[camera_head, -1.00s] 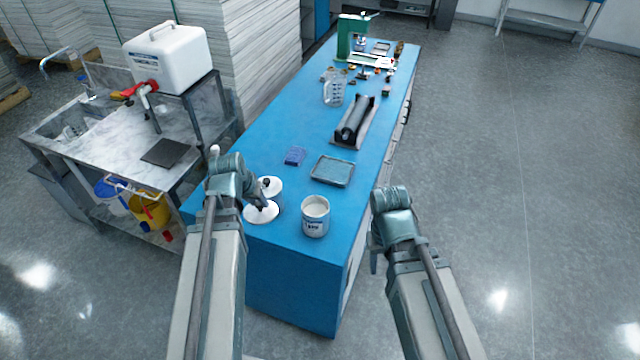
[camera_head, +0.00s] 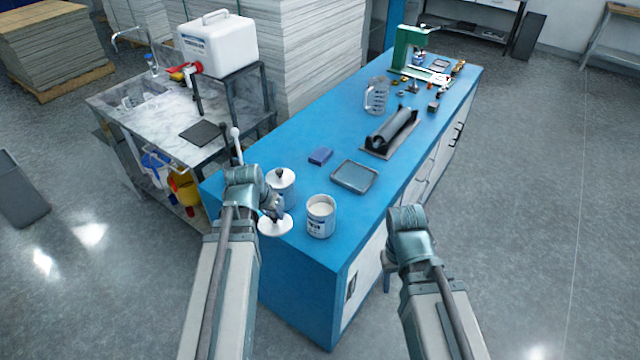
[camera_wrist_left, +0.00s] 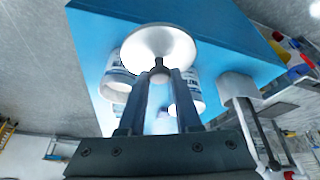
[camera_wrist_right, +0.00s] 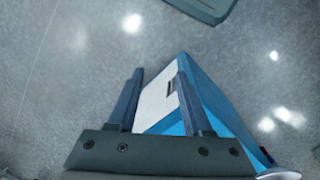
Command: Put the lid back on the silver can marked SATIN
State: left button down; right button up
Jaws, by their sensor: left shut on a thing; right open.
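An open silver can (camera_head: 320,220) with a pale filling and a label stands near the front edge of the blue bench; the label is too small to read in the head view. My left gripper (camera_head: 274,212) is shut on the knob of a round white lid (camera_head: 276,227), to the left of the open can and apart from it. The lid also shows, held at the left fingertips (camera_wrist_left: 160,72), in the left wrist view (camera_wrist_left: 158,44). A second can (camera_head: 283,190) with a knobbed lid on stands behind, partly hidden by my left gripper. My right gripper (camera_wrist_right: 160,66) is open and empty, right of the bench.
A shallow grey tray (camera_head: 354,177) and a blue block (camera_head: 320,156) lie behind the cans. A black roller (camera_head: 392,130), a measuring jug (camera_head: 377,95) and a green press (camera_head: 408,50) stand farther back. A sink table (camera_head: 160,115) stands left.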

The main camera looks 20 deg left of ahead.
aim_at(274, 223)
pick_arm(q)
notch_tip(274, 223, down, 5)
jog(key=b, duration=0.4)
jog(key=shift+d+r, duration=0.1)
pick_arm(e)
notch_tip(274, 223, down, 5)
jog(key=shift+d+r, duration=0.1)
pick_arm(q)
jog(key=shift+f, duration=0.25)
pick_arm(e)
jog(key=shift+o, duration=0.7)
jog(key=shift+f, duration=0.25)
jog(key=shift+o, duration=0.3)
notch_tip(274, 223, up, 5)
jog(key=p, duration=0.4)
jog(key=shift+f, duration=0.15)
pick_arm(q)
jog(key=w+d+r+m+h+p, duration=0.2)
jog(key=w+d+r+m+p, duration=0.3)
jog(key=w+d+r, duration=0.4)
notch_tip(274, 223, up, 2)
jog(key=w+m, duration=0.1)
jog(key=w, duration=0.2)
jog(key=shift+d+m+t+h, duration=0.3)
jog(key=shift+d+t+h, duration=0.1)
pick_arm(e)
notch_tip(274, 223, up, 5)
